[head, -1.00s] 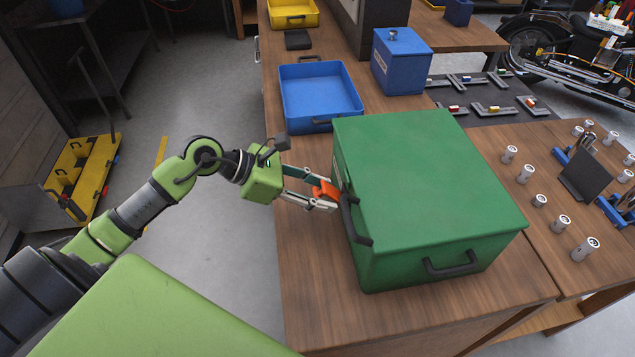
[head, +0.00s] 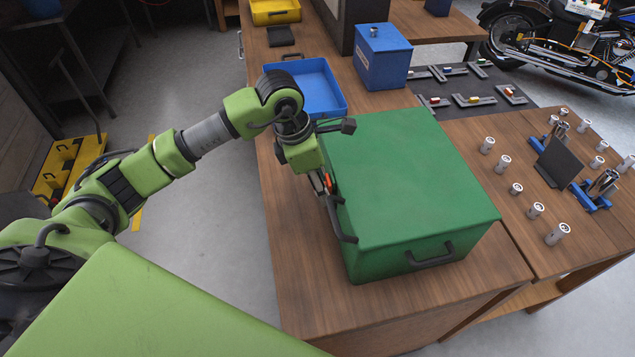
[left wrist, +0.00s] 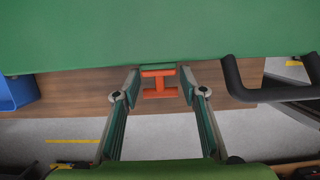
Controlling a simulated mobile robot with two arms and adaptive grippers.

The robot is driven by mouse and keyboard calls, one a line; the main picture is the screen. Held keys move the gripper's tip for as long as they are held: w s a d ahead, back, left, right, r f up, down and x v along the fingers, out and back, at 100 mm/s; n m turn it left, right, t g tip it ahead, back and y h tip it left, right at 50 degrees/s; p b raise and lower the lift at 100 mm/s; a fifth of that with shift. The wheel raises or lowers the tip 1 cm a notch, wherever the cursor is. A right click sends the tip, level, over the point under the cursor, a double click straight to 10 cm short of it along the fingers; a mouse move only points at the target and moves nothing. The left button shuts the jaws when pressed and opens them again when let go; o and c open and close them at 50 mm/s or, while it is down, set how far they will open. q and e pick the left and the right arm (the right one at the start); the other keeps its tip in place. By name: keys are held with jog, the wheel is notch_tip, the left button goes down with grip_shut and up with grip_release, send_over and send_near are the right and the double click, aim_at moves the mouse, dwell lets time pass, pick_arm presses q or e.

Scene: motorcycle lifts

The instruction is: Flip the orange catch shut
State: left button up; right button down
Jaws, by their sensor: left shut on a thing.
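The green box (head: 415,185) stands closed on the wooden bench. The orange catch (head: 328,181) is on its left side, beside the black side handle. Only a small part of the catch shows in the head view. In the left wrist view the catch (left wrist: 158,83) is an orange H shape just below the green box edge. My left gripper (head: 326,188) comes down from above along the box's left side. My right gripper is out of view.
A black side handle (head: 341,222) is close to my left fingers. A blue tray (head: 308,85) lies behind my left wrist, and a blue box (head: 383,60) stands farther back. Metal cylinders stand at the right. The bench left of the green box is bare.

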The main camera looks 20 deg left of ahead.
pick_arm(q)
jog(key=shift+d, duration=0.1)
dwell(0.4)
jog(key=o, duration=1.1)
jog(key=shift+w, duration=0.1)
jog(key=v, duration=1.2)
jog(key=shift+d, duration=0.2)
jog(key=shift+w, duration=0.1)
